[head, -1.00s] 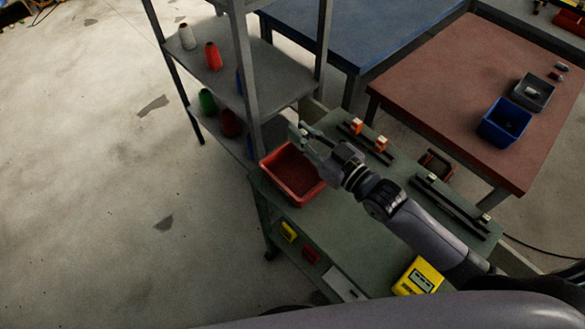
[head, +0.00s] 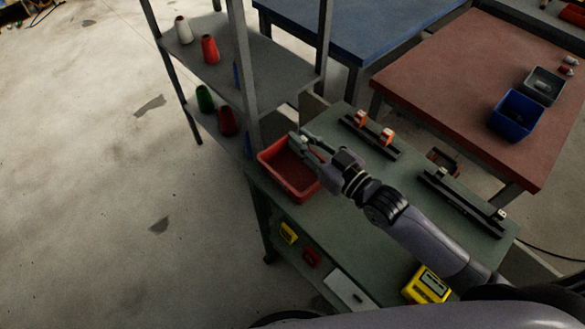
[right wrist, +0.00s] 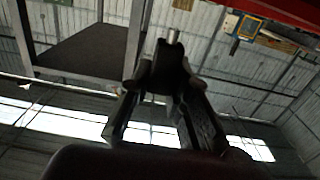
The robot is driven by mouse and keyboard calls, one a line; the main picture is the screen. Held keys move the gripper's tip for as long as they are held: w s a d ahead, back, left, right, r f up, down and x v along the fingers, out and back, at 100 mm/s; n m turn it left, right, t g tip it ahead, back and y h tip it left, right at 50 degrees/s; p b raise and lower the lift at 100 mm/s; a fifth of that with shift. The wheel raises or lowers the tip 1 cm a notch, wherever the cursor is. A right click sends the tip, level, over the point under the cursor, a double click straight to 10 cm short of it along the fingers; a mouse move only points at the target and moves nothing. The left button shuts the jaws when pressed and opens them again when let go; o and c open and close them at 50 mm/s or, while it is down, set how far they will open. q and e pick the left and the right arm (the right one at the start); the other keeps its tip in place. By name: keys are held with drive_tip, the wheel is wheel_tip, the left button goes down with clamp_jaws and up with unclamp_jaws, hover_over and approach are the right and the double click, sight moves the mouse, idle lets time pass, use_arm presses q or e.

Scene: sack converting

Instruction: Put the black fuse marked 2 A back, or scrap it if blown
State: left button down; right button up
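My right gripper (head: 300,145) is over the red bin (head: 266,161) at the back left end of the green bench. In the right wrist view, the fingers (right wrist: 165,90) are closed around a dark piece with a silver end cap, which looks like the black fuse (right wrist: 174,38). No marking on it can be read, and I cannot tell whether it is blown. The arm hides part of the bin. A black rail with orange holders (head: 387,136) and another rail with pale blocks (head: 462,203) lie on the bench. My left gripper is out of view.
A yellow meter (head: 427,285) sits at the bench's near edge. A grey shelf rack (head: 262,72) with coloured cones stands close behind the bin. A red-brown table (head: 440,88) on the right carries a blue bin (head: 517,116) and a grey bin (head: 543,86).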

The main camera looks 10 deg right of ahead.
drive_tip(key=o, duration=0.5)
drive_tip(key=shift+s+d, duration=0.1)
drive_tip(key=v, duration=1.1)
drive_tip(key=shift+s+d, duration=0.2)
drive_tip(key=shift+s, duration=0.1)
